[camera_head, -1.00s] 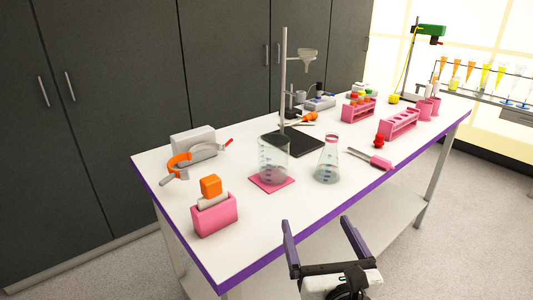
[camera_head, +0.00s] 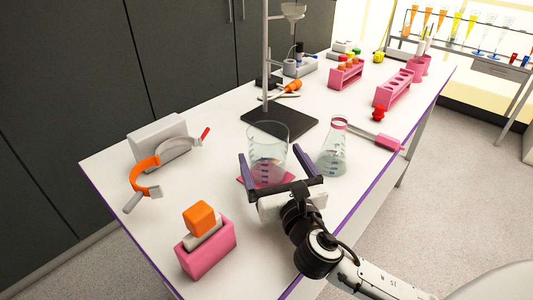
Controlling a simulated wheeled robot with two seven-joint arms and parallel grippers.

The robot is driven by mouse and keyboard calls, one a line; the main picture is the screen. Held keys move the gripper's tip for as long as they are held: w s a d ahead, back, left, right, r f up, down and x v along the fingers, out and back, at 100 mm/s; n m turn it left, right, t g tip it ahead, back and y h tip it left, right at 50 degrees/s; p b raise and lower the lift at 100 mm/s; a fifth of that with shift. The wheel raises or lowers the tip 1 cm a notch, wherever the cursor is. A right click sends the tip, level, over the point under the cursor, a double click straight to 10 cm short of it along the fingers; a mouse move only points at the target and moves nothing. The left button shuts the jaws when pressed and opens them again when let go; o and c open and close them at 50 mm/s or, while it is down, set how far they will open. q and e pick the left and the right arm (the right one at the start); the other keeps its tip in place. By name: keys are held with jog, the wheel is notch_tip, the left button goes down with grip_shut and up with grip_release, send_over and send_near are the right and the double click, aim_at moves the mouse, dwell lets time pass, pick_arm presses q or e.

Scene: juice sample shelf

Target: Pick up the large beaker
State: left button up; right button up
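The large beaker (camera_head: 268,142) is clear glass with measuring marks and stands upright on a pink mat (camera_head: 283,179) near the table's front edge. My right gripper (camera_head: 269,153) is open, with its two purple fingers spread on the left and right sides of the beaker. I cannot tell whether the fingers touch the glass. The gripper's crossbar hides the beaker's foot and part of the mat. My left gripper is not in view.
A conical flask (camera_head: 333,150) stands close to the right of the gripper. A retort stand base (camera_head: 280,122) lies behind the beaker. Pink racks (camera_head: 393,90) stand farther back.

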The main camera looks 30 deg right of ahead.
jog(key=x, duration=0.4)
jog(key=shift+w+a+f, duration=0.1)
jog(key=shift+w+a, duration=0.1)
jog(key=shift+w, duration=0.4)
jog(key=shift+w+d, duration=0.1)
jog(key=shift+w, duration=0.05)
jog(key=c, duration=1.3)
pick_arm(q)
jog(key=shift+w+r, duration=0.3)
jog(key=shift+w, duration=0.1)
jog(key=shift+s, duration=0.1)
